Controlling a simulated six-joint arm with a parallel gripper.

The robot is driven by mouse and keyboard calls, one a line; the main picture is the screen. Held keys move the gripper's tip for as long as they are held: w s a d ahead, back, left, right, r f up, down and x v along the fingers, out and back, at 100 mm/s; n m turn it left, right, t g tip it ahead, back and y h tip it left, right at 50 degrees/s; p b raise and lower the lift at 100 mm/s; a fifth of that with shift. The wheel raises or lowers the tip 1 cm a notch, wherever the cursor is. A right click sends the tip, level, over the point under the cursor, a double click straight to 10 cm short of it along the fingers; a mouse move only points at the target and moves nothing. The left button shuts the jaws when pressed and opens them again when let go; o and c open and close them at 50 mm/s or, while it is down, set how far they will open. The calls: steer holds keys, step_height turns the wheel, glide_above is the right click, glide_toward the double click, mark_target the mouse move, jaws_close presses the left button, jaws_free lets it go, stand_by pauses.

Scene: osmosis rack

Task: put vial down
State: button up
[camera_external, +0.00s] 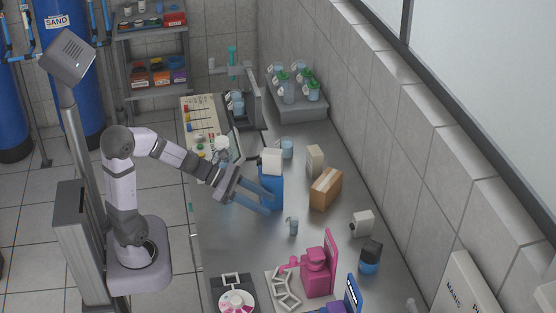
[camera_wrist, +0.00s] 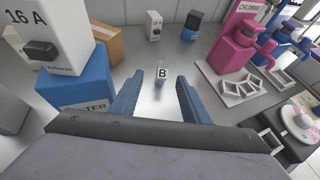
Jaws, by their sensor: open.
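A small clear vial (camera_external: 293,225) stands upright on the metal bench, just beyond my gripper. In the wrist view the vial (camera_wrist: 162,76) carries a white label with the letter B. My gripper (camera_external: 270,204) is open, with its two blue fingers spread. In the wrist view the gripper (camera_wrist: 158,92) points at the vial, which shows between and slightly past the fingertips. The vial appears clear of both fingers.
A blue block (camera_external: 271,188) topped by a white box marked 16 A (camera_wrist: 48,35) stands close beside the fingers. A cardboard box (camera_external: 326,188) is behind. A pink device (camera_external: 318,270) and a disc device (camera_external: 236,298) are nearer the front. Bare bench surrounds the vial.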

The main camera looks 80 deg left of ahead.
mark_target(302, 234)
steer(key=w+d+g+p, duration=0.1)
steer(key=w+p, duration=0.1)
steer(key=p, duration=0.1)
steer(key=w+d+f+g+y+p, duration=0.1)
steer(key=w+p, duration=0.1)
steer(key=w+d+p, duration=0.1)
steer(key=w+p, duration=0.1)
steer(key=p, duration=0.1)
steer(key=shift+d+f+n+g+y+p, duration=0.2)
steer(key=shift+d+n+g+y+p, duration=0.1)
steer(key=shift+d+g+y, duration=0.1)
steer(key=shift+w+d+f, duration=0.2)
steer(key=shift+f, duration=0.3)
steer(key=shift+a+x, duration=0.1)
steer(key=shift+x, duration=1.65)
steer(key=shift+a+x, duration=0.15)
steer(key=shift+x, duration=1.6)
steer(key=shift+f, duration=0.15)
jaws_close()
